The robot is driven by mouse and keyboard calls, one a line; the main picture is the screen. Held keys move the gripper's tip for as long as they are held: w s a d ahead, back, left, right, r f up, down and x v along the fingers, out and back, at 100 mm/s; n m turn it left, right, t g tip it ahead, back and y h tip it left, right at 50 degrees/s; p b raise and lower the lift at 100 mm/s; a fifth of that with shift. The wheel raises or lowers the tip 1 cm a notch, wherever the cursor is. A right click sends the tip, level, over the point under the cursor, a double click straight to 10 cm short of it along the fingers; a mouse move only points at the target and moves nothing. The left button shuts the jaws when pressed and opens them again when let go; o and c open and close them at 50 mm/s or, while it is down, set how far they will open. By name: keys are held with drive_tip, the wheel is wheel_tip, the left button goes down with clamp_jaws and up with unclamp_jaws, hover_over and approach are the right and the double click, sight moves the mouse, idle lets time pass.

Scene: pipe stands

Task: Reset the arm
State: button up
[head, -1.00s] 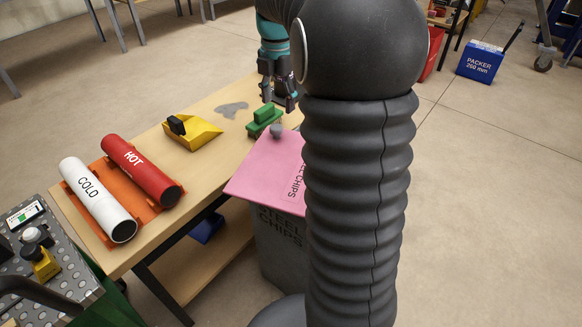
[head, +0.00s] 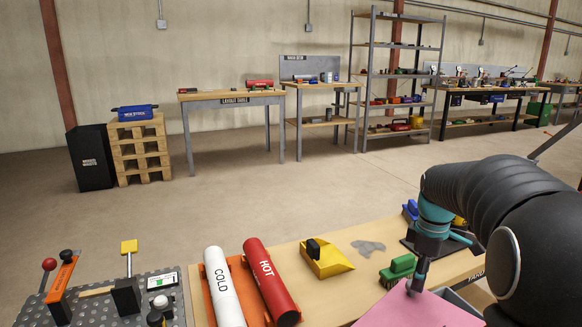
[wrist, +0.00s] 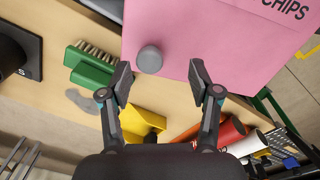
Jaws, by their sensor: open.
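My gripper (wrist: 160,80) is open and empty in the wrist view, its two fingers spread apart over the table edge. In the head view my gripper (head: 416,284) is low at the right, above the pink lid (head: 425,310), with its fingertips partly unclear. A grey round knob (wrist: 150,59) on the pink lid (wrist: 215,35) lies beyond the fingers in the wrist view, and neither finger appears to hold it. My dark arm (head: 500,210) hides part of the right side of the head view.
A perforated plate with levers (head: 100,300) stands at left. Open floor (head: 250,190) lies behind.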

drive_tip(key=s+a+m, duration=0.2)
drive_tip(key=s+m, duration=0.1)
drive_tip(key=s, duration=0.1)
drive_tip(key=s+a+m+t, duration=0.1)
drive_tip(key=s+a+m, duration=0.1)
drive_tip(key=s+m, duration=0.2)
drive_tip(key=s+a+m+t, duration=0.1)
drive_tip(key=s+a+m, duration=0.2)
drive_tip(key=shift+s+a+r+m, duration=0.1)
drive_tip(key=shift+s+r+m, duration=0.1)
drive_tip(key=shift+s+m, duration=0.2)
drive_tip(key=s+a+r+t, duration=0.2)
drive_tip(key=s+a, duration=0.4)
drive_tip(key=s, duration=0.5)
drive_tip(key=shift+s+a+m+t, duration=0.25)
drive_tip(key=shift+s+m+t, duration=0.1)
drive_tip(key=shift+t, duration=0.25)
